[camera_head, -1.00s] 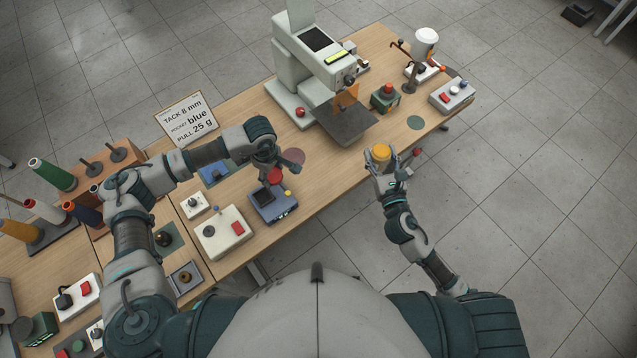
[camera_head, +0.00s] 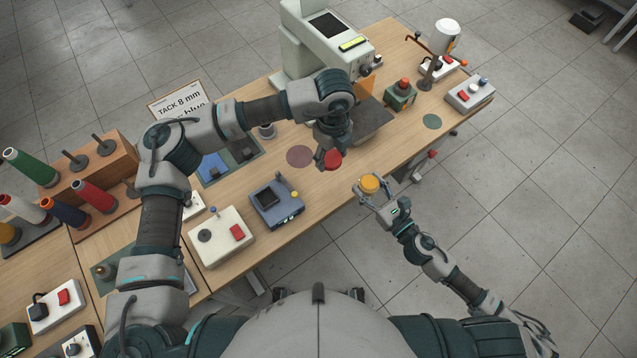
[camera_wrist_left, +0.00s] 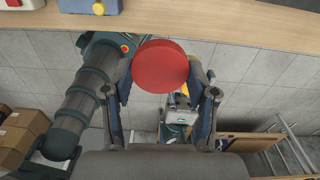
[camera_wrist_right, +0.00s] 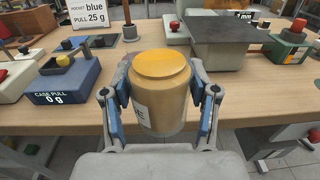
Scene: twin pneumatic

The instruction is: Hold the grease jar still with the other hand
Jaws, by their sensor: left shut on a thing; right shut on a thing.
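The grease jar (camera_wrist_right: 160,100) is a tan cylinder with a yellow top and a partly visible white label. My right gripper (camera_head: 370,197) is shut around its sides and holds it upright off the table's front edge; the jar's yellow top (camera_head: 369,183) shows in the head view. My left gripper (camera_head: 329,162) is shut on a red disc (camera_wrist_left: 160,65), which looks like a lid. The disc (camera_head: 332,159) is left of and apart from the jar in the head view. In the left wrist view it covers most of the jar.
The wooden table (camera_head: 330,190) runs behind both grippers. A blue pull tester (camera_head: 277,203) and a white box with a red button (camera_head: 221,238) stand near its front edge. A large pale machine (camera_head: 325,55) stands at the back. Open floor lies right of the table.

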